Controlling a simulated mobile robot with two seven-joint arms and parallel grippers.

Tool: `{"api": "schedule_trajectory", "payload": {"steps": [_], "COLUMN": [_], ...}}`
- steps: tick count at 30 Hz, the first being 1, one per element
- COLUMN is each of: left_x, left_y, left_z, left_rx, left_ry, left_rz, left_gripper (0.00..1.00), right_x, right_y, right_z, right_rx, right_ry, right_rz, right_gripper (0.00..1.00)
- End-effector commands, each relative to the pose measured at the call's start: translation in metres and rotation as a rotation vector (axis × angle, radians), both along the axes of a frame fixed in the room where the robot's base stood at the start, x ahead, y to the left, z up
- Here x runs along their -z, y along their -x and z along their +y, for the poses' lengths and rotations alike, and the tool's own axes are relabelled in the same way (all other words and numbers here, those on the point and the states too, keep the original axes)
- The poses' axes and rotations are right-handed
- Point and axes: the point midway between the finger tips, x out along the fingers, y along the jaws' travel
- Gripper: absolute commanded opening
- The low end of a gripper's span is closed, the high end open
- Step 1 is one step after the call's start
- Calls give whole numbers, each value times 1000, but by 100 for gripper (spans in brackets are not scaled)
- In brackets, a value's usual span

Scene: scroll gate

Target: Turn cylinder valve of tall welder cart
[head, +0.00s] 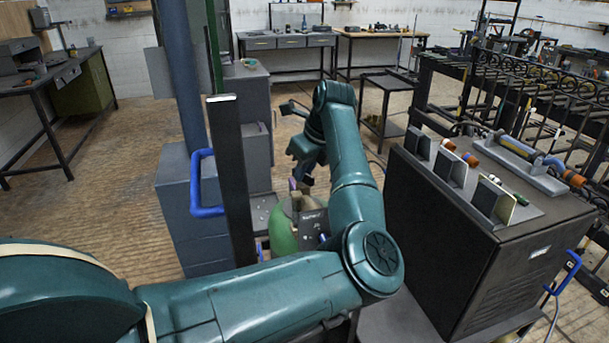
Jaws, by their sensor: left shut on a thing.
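A green gas cylinder (282,230) stands in the middle of the head view, partly hidden behind my left arm and a dark upright post. Its top, with a dull metal-coloured part, shows just under my left gripper (299,184). My left arm comes in from the left, bends at the elbow and reaches over to the cylinder top. The left gripper is shut at the valve there; its fingers and the valve are small and mostly hidden, so the valve's turn cannot be read. My right gripper is out of view.
A large black cabinet (460,225) with panels and fittings on top stands close on the right. A dark post (232,180) and a blue handle (207,212) are left of the cylinder. Benches (285,42) and racks stand behind. Wooden floor (120,190) is open at left.

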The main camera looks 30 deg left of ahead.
Motion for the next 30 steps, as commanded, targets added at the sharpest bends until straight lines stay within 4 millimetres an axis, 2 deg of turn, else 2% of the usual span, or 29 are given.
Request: {"api": "schedule_trajectory", "payload": {"steps": [1, 15, 30], "left_x": [2, -1, -2], "left_y": [-1, -3, -3], "left_z": [0, 1, 1], "left_rx": [-38, -370, -475], "left_ry": [-1, -2, -2], "left_rz": [-4, -4, -4], "left_gripper": [0, 0, 0], "right_x": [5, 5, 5], "right_y": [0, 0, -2], "right_z": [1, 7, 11], "right_rx": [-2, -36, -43], "right_ry": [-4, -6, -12], "right_rz": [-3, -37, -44], "right_gripper": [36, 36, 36]}}
